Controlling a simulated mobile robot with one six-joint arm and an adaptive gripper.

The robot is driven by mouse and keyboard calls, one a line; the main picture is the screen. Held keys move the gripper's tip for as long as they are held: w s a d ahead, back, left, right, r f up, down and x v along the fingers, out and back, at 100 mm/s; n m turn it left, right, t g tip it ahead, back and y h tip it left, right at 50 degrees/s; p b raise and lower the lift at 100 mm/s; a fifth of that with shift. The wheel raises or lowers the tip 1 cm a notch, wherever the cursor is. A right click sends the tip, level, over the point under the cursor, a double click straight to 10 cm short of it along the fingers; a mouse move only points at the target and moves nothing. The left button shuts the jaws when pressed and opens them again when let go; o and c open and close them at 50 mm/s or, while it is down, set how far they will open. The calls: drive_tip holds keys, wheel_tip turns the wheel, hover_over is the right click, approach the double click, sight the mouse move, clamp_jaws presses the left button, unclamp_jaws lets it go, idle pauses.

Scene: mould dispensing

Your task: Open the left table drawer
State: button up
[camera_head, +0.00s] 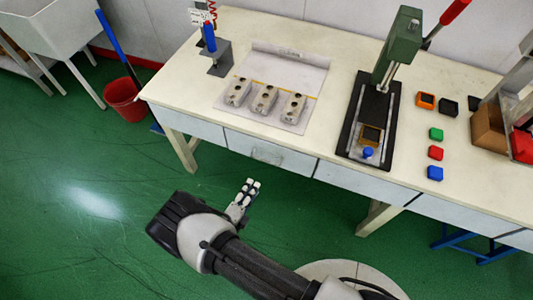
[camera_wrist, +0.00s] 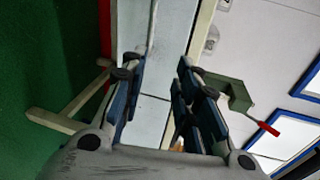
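The pale worktable (camera_head: 190,90) has several pale blue-grey drawer fronts along its front edge. The leftmost front (camera_head: 190,125) and the one to its right (camera_head: 270,154) both sit flush and look shut. I cannot tell for sure which of them is the left drawer. My gripper (camera_head: 250,187) is in front of and below the second front, apart from it. In the wrist view, my gripper (camera_wrist: 156,78) has its dark-padded fingers spread, with nothing held between them. The pale table front (camera_wrist: 155,75) shows between and beyond the fingers.
On the table are a tray (camera_head: 290,70) with three metal moulds, a green press (camera_head: 400,45), and several small coloured blocks. A red bucket (camera_head: 125,100) stands at the left. Table legs (camera_head: 182,152) reach the floor. The green floor (camera_head: 80,220) is open at the left.

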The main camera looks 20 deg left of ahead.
sight(266, 161)
drive_tip(key=shift+n+y, duration=0.6)
drive_tip(key=shift+n, duration=0.2)
drive_tip(key=b+x, duration=0.1)
drive_tip(key=x, duration=0.4)
drive_tip(key=f+b+x, duration=0.1)
drive_tip(key=x, duration=0.5)
drive_tip(key=b+x, duration=0.1)
drive_tip(key=x, duration=0.5)
drive_tip(key=shift+s+a+f+b, duration=0.1)
drive_tip(key=shift+s+f+b, duration=0.05)
drive_tip(key=shift+f+b, duration=0.2)
drive_tip(key=shift+c, duration=0.6)
clamp_jaws()
